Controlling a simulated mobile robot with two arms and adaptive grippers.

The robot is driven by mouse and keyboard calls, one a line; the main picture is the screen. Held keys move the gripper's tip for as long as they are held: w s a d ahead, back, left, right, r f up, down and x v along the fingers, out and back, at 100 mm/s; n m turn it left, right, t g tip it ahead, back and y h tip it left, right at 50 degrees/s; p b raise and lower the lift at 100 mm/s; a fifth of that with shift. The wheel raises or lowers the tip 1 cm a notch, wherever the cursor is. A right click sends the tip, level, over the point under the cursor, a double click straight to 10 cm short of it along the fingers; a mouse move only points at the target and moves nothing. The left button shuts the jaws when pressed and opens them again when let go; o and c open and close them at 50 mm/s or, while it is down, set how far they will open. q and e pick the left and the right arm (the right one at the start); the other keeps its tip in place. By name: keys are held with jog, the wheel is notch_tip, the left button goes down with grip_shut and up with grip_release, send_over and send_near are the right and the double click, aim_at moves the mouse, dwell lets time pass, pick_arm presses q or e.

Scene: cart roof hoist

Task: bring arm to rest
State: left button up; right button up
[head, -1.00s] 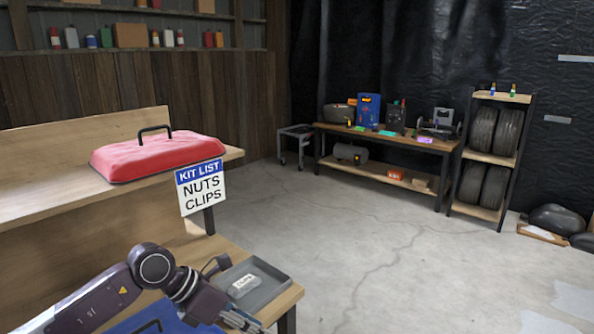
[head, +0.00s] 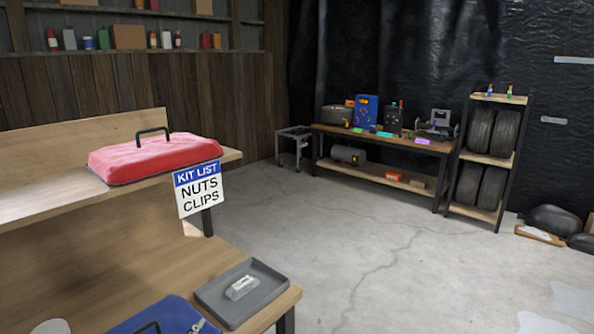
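Neither of my grippers shows in the head view now. A red lid-like cover (head: 150,160) with a black handle rests on the upper shelf of the wooden bench (head: 60,207). A grey tray (head: 241,315) sits on the lower bench top near its right edge, with a small labelled pale item (head: 241,287) in it. A blue object (head: 172,313) with a dark handle lies left of the tray, cut off by the bottom edge. A sign (head: 199,189) reading "KIT LIST NUTS CLIPS" hangs at the shelf's right end.
A workbench (head: 383,139) with tools and bins stands at the back. A tyre rack (head: 487,158) stands to its right, and a small metal cart frame (head: 293,146) to its left. The concrete floor (head: 350,240) between is clear.

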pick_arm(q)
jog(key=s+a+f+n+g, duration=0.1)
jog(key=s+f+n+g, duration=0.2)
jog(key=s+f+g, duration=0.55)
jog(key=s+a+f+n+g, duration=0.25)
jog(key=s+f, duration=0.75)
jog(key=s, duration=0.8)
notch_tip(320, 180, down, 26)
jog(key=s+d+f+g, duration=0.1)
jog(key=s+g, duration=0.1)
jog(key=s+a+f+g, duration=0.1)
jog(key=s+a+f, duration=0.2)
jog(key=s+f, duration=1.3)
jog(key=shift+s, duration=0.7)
